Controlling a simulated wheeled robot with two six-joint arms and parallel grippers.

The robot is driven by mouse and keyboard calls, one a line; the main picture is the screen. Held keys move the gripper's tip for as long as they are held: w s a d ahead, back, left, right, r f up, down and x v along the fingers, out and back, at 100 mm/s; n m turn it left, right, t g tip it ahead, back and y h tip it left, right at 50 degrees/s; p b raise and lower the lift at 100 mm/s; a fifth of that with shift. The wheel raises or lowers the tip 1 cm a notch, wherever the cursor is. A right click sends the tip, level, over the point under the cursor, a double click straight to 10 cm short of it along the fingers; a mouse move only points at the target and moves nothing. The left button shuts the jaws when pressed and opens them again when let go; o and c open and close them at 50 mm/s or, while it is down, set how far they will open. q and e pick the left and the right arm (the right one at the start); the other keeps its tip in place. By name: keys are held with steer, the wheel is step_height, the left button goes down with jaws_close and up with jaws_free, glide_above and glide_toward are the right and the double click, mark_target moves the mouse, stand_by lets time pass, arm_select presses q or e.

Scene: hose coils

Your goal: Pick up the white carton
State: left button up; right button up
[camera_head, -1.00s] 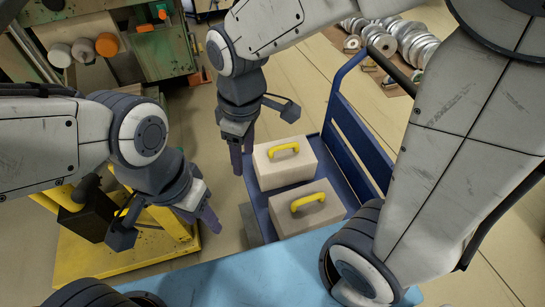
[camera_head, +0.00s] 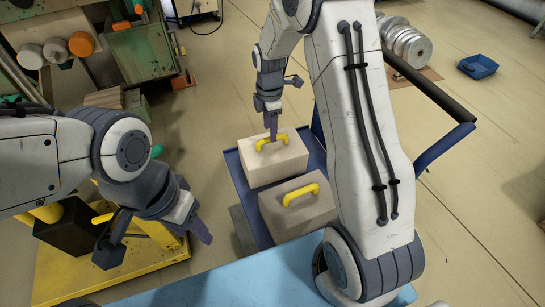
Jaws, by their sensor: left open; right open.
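The pale, whitish carton (camera_head: 262,170) with a yellow handle (camera_head: 272,141) sits upright at the back of a blue cart (camera_head: 238,180). A greyer carton (camera_head: 305,214), also with a yellow handle, sits in front of it. My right gripper (camera_head: 271,133) points down over the back carton, its fingers at the handle in the picture. It is open and holds nothing; I cannot tell whether the fingers touch or straddle the handle. My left gripper (camera_head: 200,230) is open and empty, left of the cart near a yellow platform (camera_head: 70,270).
A light blue surface (camera_head: 230,285) lies in front of the cart. The cart's push bar (camera_head: 440,148) rises on the right, partly behind my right arm. Silver coils (camera_head: 405,44) and a blue tray (camera_head: 478,66) lie on the floor behind. A green workbench (camera_head: 135,55) stands back left.

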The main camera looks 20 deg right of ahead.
mark_target(272, 152)
steer(key=f, duration=0.4)
steer(key=shift+s+d, duration=0.2)
steer(key=shift+d, duration=0.1)
steer(key=shift+f, duration=0.5)
jaws_close()
steer(key=shift+w+r, duration=0.1)
steer(key=shift+r, duration=0.05)
stand_by(0.5)
